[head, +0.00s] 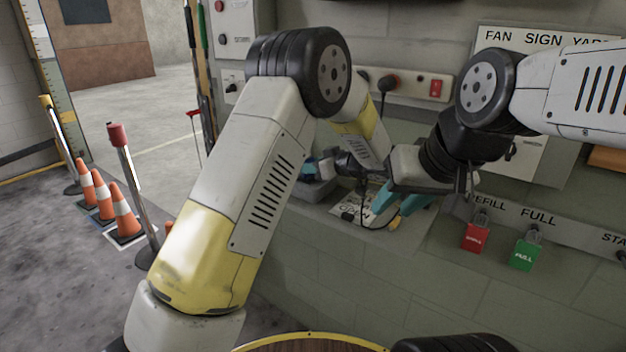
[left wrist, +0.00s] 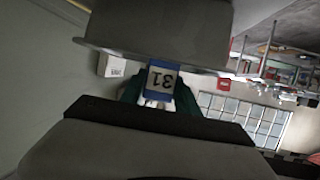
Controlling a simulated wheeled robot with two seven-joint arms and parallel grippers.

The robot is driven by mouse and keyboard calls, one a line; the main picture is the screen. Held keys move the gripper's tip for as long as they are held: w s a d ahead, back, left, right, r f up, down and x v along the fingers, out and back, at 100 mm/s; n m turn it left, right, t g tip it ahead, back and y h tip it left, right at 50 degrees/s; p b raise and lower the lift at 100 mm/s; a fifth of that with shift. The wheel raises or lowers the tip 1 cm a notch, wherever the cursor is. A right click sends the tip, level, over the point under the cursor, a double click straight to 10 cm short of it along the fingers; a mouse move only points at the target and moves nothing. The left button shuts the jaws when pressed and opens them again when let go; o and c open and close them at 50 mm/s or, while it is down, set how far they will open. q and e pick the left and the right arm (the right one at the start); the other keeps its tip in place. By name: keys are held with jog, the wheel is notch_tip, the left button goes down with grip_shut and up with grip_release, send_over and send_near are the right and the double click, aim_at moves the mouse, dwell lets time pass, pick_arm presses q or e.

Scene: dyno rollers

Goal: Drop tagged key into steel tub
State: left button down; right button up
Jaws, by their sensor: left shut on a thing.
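The tagged key shows in the left wrist view as a blue and white tag (left wrist: 161,82) with a number that looks like 31; its metal part is not clear. My left gripper (left wrist: 158,98) is shut on it with teal fingers. In the head view my left gripper (head: 310,168) is partly hidden by its own arm, and the key cannot be made out. A grey vessel, apparently the steel tub (head: 316,191), stands on the ledge just below it. Its rim (left wrist: 150,53) seems close to the tag. My right gripper (head: 400,201) is open, right of the tub.
A printed sheet (head: 349,207) lies on the ledge between tub and right gripper. A dark cable hangs there from the wall panel. Red (head: 475,236) and green (head: 524,254) tagged padlocks hang at the right. Orange cones (head: 123,213) and posts stand at the left.

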pick_arm(q)
jog(key=shift+f, duration=0.65)
jog(key=c, duration=0.8)
grip_release()
jog(key=v, duration=0.8)
jog(key=shift+a, duration=0.1)
